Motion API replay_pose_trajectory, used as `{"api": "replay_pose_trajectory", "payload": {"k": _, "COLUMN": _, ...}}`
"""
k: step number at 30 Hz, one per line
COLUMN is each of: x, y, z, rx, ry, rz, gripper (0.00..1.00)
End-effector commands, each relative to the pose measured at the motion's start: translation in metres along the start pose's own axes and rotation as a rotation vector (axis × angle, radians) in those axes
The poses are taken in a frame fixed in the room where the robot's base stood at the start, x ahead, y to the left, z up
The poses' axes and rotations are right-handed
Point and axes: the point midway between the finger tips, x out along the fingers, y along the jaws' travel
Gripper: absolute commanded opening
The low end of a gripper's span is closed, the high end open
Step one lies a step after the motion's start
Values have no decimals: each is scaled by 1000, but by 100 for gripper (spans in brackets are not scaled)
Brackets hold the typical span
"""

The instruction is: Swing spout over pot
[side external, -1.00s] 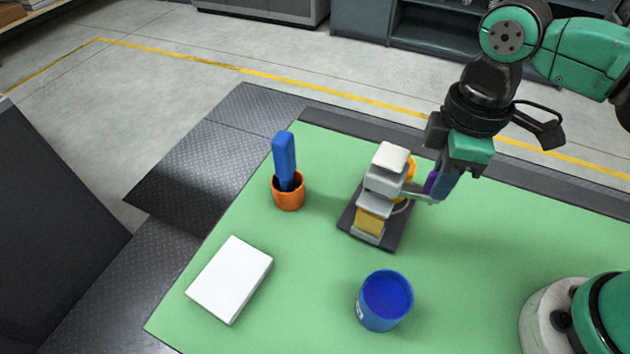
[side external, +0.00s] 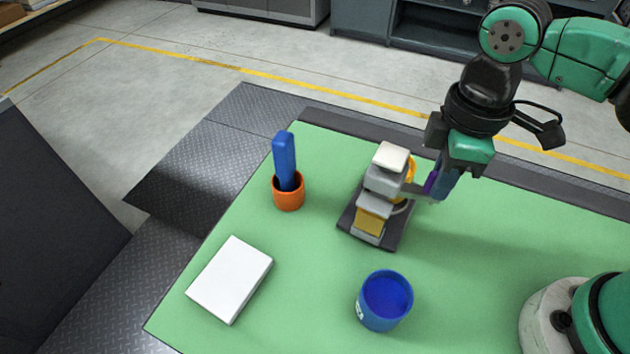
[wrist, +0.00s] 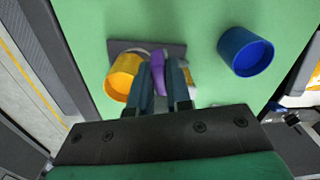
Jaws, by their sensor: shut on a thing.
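The ink unit stands on a dark base plate (side external: 392,241) and is a stack of grey and yellow blocks (side external: 374,218). A short grey bar, apparently the spout (side external: 416,189), reaches right from it to a purple piece (side external: 430,183). My gripper (side external: 438,188) is shut on this purple piece, which also shows between my fingers in the wrist view (wrist: 158,68). A yellow round, cup-like part (wrist: 124,78) is left of my fingers in the wrist view. A blue pot (side external: 383,303) stands apart on the green mat, in front of the unit; the wrist view shows it too (wrist: 245,51).
An orange cup (side external: 288,194) with a blue upright thing (side external: 284,158) in it stands left of the unit. A white flat block (side external: 230,279) lies at the front left. The green mat (side external: 320,255) is clear between these and the blue pot.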

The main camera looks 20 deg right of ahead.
Motion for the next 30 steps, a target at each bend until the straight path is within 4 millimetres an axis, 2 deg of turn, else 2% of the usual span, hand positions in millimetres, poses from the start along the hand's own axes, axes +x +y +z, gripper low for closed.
{"api": "replay_pose_trajectory", "payload": {"k": 11, "x": 0, "y": 1, "z": 0, "rx": -13, "ry": -1, "rz": -1, "gripper": 0}}
{"api": "replay_pose_trajectory", "payload": {"k": 17, "x": 0, "y": 6, "z": 0, "rx": -80, "ry": -2, "rz": -1, "gripper": 0}}
{"api": "replay_pose_trajectory", "payload": {"k": 30, "x": 0, "y": 28, "z": -6, "rx": -447, "ry": -3, "rz": 0, "gripper": 0}}
